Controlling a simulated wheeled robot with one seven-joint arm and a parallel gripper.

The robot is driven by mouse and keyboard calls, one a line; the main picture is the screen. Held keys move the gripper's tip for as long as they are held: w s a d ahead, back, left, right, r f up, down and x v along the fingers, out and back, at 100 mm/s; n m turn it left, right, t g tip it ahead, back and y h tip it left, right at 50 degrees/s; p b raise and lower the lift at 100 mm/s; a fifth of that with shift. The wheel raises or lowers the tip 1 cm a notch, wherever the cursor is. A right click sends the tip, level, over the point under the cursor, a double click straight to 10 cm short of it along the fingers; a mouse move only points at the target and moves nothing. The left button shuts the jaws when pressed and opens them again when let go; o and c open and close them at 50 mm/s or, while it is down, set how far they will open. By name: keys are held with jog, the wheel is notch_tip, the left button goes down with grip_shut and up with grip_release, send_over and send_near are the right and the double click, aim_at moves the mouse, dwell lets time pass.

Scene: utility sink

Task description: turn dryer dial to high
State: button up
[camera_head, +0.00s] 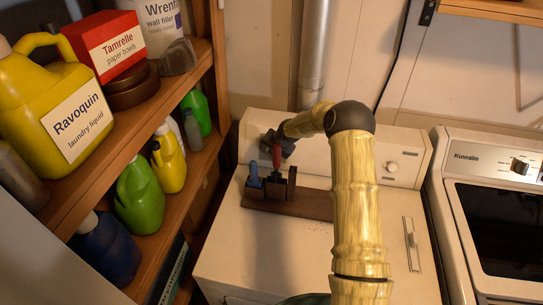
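A white machine (240,230) with a raised control panel (345,160) stands in the middle; it looks like the dryer. A round pale knob (392,167) sits on the right part of this panel. My arm reaches up and over to the panel's left part. My dark gripper (279,146) is close in front of the panel there. Its fingers are too small and dark to tell open from shut, and I cannot tell if it touches anything. Any dial behind the gripper is hidden, and my arm covers the panel's middle.
A wooden rack (310,205) with red- and blue-handled tools stands on the machine's top, just below my gripper. Shelves (170,85) of bottles and boxes stand at the left.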

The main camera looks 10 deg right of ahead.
jog(key=shift+s+d+f+m+t+y+b, duration=0.15)
jog(key=shift+m+t+y+b, duration=0.7)
jog(key=shift+b, duration=0.85)
jog(key=shift+s+d+f+m+t+y+b, duration=0.15)
jog(key=shift+m+t+y+b, duration=0.65)
jog(key=shift+b, duration=0.9)
jog(key=shift+w+r+m, duration=0.1)
jog(key=shift+m, duration=0.15)
jog(key=o, duration=1)
jog(key=shift+a, duration=0.1)
jog(key=b+v, duration=0.2)
jog(key=v, duration=1.5)
jog(key=shift+s, duration=0.2)
